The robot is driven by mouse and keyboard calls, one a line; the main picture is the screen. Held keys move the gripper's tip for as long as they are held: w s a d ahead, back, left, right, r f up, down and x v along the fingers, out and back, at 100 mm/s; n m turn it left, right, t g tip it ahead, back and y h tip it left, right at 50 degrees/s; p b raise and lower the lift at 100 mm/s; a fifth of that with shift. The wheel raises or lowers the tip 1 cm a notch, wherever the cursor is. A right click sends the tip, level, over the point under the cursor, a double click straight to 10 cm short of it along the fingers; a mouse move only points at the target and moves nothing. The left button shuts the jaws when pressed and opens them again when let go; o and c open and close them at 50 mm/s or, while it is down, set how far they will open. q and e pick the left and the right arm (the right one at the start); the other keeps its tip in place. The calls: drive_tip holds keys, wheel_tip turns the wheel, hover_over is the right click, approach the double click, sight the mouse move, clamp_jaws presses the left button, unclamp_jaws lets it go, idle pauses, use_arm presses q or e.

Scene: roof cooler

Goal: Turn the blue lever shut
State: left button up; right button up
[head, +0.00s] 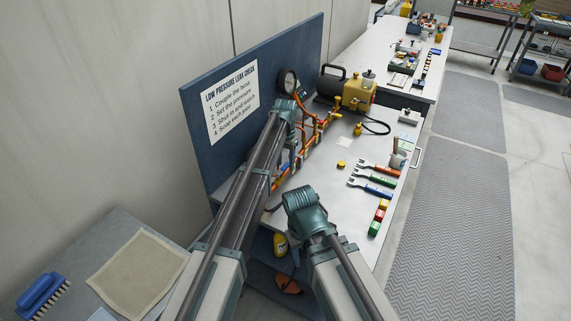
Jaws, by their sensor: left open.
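A run of orange and copper-coloured pipework with brass fittings (318,128) stands on the bench along the blue backboard. I cannot pick out the blue lever; my left arm covers part of the pipework. My left gripper (291,112) is at the pipework, just below a round dial gauge (288,81). It is open, its fingers small and partly hidden by the wrist. My right arm's wrist (305,207) is over the near part of the bench; its gripper fingers cannot be made out.
A yellow and black pump (357,95) stands behind the pipework. Fork-shaped tools with coloured handles (371,188) and small coloured blocks (379,217) lie at the bench's right. A sign (230,101) is on the backboard (267,69). Front left, a side table holds a cloth (138,274) and brush (41,292).

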use_arm(q)
clamp_jaws()
idle(1.3)
